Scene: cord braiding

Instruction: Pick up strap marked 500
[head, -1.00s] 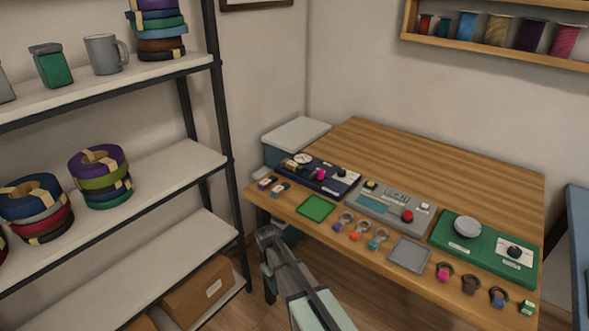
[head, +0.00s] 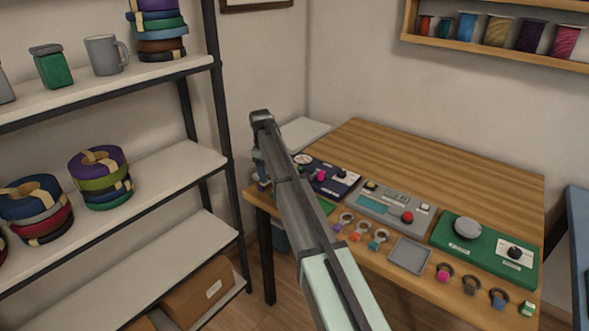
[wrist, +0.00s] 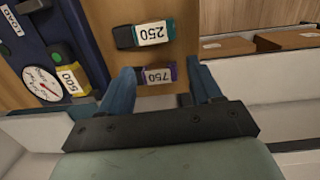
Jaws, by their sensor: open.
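The strap marked 500 (wrist: 72,78) shows in the wrist view at the left, with a yellow band, a white label and a dark end. It is beside the dial on the dark blue board (wrist: 62,30). My gripper (wrist: 162,82) is open, its two blue fingers apart. The strap marked 750 (wrist: 158,75), purple, appears between the fingertips; I cannot tell whether they touch it. The strap marked 250 (wrist: 146,34), teal, lies beyond it. The 500 strap is to the left of my left finger. In the head view my arm hides these straps.
The dark blue board also shows in the head view (head: 333,178). A grey board (head: 385,208) and a green board (head: 468,240) stand to its right. A grey tray (head: 409,254) lies in front. The shelf (head: 150,170) stands close on the left. The table's back (head: 420,160) is clear.

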